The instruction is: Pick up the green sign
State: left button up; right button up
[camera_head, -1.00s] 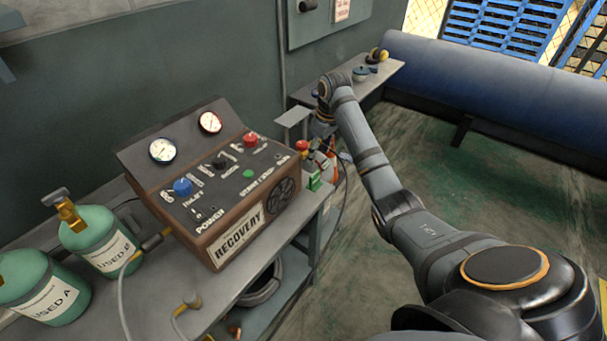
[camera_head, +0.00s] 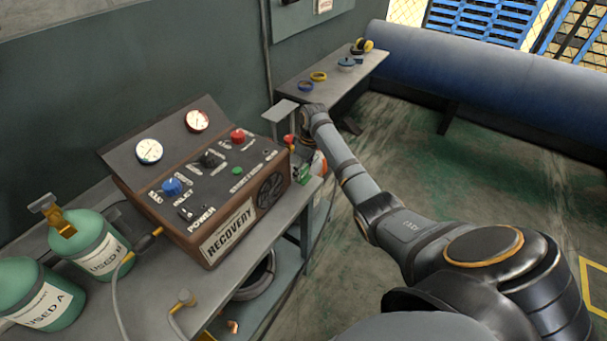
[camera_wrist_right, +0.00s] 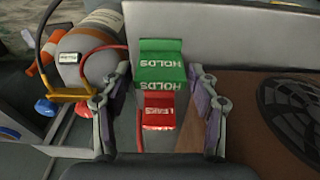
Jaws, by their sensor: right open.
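The green sign (camera_wrist_right: 161,72), a folded tent-like card reading HOLDS, stands between my right gripper's fingers in the right wrist view. My right gripper (camera_wrist_right: 160,84) is open, one finger on each side of the sign, with a gap visible on both sides. A red sign (camera_wrist_right: 159,111) reading LEAKS lies just below the green one in that view. In the head view the green sign (camera_head: 303,177) shows small at the bench's right end, beside the brown recovery machine (camera_head: 232,232). My right wrist is above and behind it there. My left gripper is not in view.
The machine's fan side (camera_wrist_right: 265,110) is close to the right finger. Green tanks (camera_head: 92,245) stand at the bench's left. A shelf (camera_head: 335,75) holds rings and earmuffs.

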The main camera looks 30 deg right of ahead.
jog(key=c, duration=0.9)
jog(key=shift+r, duration=0.1)
